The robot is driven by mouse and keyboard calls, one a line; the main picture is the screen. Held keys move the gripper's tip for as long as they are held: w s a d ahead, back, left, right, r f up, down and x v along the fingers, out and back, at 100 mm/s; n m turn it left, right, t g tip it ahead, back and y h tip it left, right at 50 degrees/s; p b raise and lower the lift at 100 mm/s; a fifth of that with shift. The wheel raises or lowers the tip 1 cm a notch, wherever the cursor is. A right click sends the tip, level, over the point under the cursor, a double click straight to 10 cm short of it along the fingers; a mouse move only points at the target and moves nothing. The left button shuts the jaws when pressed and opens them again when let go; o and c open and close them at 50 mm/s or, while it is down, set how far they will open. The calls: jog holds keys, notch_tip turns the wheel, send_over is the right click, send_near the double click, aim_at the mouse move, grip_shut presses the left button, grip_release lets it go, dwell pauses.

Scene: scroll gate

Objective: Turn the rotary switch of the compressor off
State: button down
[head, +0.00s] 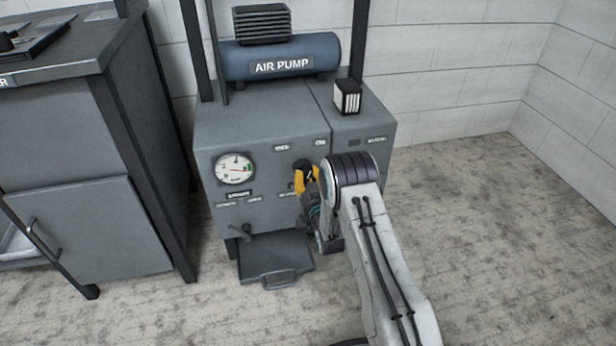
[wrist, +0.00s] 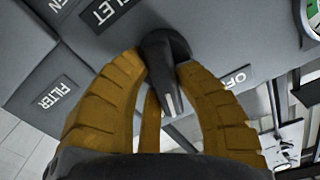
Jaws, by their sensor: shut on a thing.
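The compressor (head: 262,133) is a grey cabinet with a blue tank marked AIR PUMP (head: 281,65) on top. Its rotary switch (wrist: 165,75) is a dark knob with a long handle and a pale mark at the handle's end. In the wrist view, the yellow fingers of my gripper (wrist: 163,72) sit on both sides of the handle and are shut on it. A label that seems to read OFF (wrist: 233,79) lies right of the knob. In the head view, my gripper (head: 306,180) is at the cabinet's front, and its fingers and wrist mostly hide the switch.
A round gauge (head: 234,169) is left of my gripper, with a small lever (head: 240,231) below it. A tray with a handle (head: 276,258) juts out low in front. A grey cabinet (head: 95,200) stands at the left. The floor (head: 480,230) at the right is clear.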

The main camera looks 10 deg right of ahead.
jog(key=n, duration=0.5)
jog(key=shift+a+r+n, duration=0.15)
jog(key=shift+r+n, duration=0.15)
jog(key=n, duration=0.4)
jog(key=shift+a+r+n, duration=0.1)
jog(key=shift+n, duration=0.3)
jog(key=shift+w+n, duration=0.1)
jog(key=shift+n, duration=0.2)
jog(key=c, duration=0.9)
grip_release()
jog(key=shift+s, duration=6.05)
